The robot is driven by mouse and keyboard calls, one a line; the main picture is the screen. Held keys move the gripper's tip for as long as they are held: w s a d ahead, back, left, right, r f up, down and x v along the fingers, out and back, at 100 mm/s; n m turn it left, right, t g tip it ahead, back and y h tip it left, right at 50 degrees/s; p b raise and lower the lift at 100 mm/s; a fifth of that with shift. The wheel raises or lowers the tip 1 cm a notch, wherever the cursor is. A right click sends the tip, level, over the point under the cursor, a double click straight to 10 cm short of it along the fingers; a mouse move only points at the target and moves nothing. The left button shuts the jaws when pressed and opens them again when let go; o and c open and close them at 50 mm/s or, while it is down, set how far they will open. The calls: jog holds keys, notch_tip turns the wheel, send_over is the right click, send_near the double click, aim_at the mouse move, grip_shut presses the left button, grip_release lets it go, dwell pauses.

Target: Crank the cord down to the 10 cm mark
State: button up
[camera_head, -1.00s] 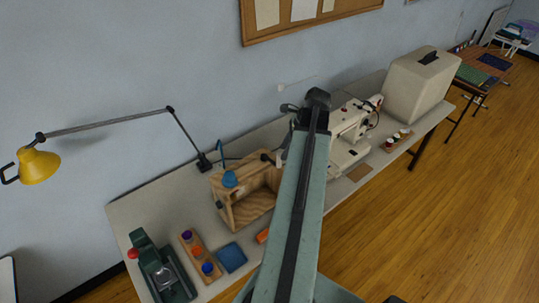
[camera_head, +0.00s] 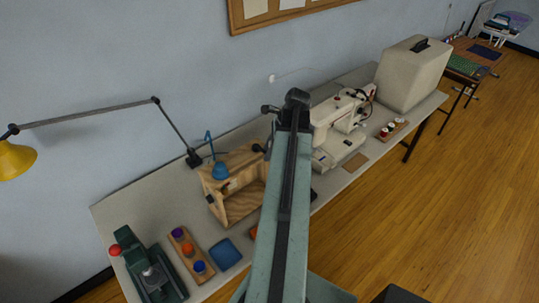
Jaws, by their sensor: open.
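A wooden open-fronted box (camera_head: 235,205) stands on the long table, left of my arm. A blue piece (camera_head: 219,172) sits at its upper left, and a dark knob-like part (camera_head: 258,148) shows at its upper right; I cannot tell whether this is the crank. No cord or 10 cm mark can be made out at this size. My gripper (camera_head: 270,110) shows only as a small dark shape at the far end of my arm, beyond the box's right side. It is open, and nothing is seen in it. My arm hides the area just right of the box.
A sewing machine (camera_head: 340,125) and pale case (camera_head: 412,75) stand to the right. A green press-like tool (camera_head: 150,268), a wooden rack of coloured spools (camera_head: 190,250) and a blue pad (camera_head: 226,254) lie front left. A yellow lamp (camera_head: 15,160) reaches over the left.

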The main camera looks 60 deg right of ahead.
jog(key=shift+r, duration=0.1)
grip_shut()
dwell(1.2)
